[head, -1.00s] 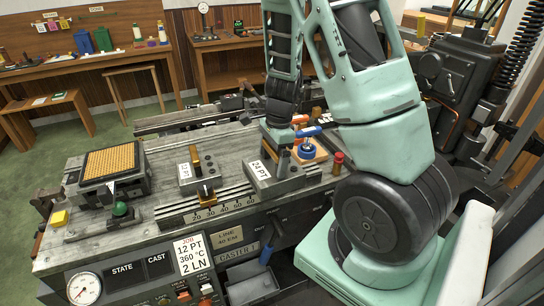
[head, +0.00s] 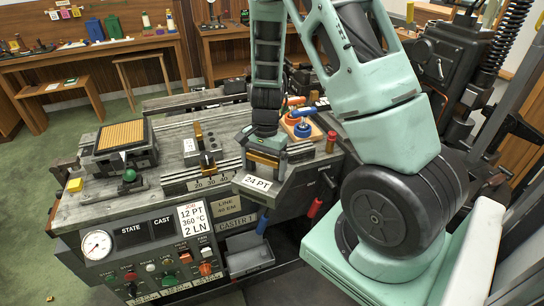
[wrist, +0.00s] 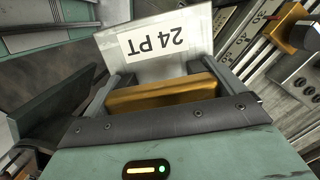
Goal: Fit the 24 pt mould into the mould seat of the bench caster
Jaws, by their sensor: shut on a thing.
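The 24 pt mould (head: 240,184) is a grey metal block with a white "24 PT" label and a brass part. My gripper (head: 266,160) points down and is shut on it at the brass part (wrist: 160,98). In the head view the mould overlaps the bench caster's front edge, right of the scale (head: 205,180); it appears raised, but the gap beneath is hidden. In the wrist view the label plate (wrist: 155,45) stands beyond the fingers, upside down. The bench caster (head: 95,215) has a grey slatted top. I cannot make out which part is the mould seat.
A 12 PT mould (head: 209,162) stands left of my gripper. A brass-gridded case (head: 121,133) and green knob (head: 129,175) are farther left. Blue and orange-ringed pieces (head: 299,122) and a red-topped post (head: 331,141) stand to the right. Blue (head: 262,222) and red (head: 314,208) handles project at the front.

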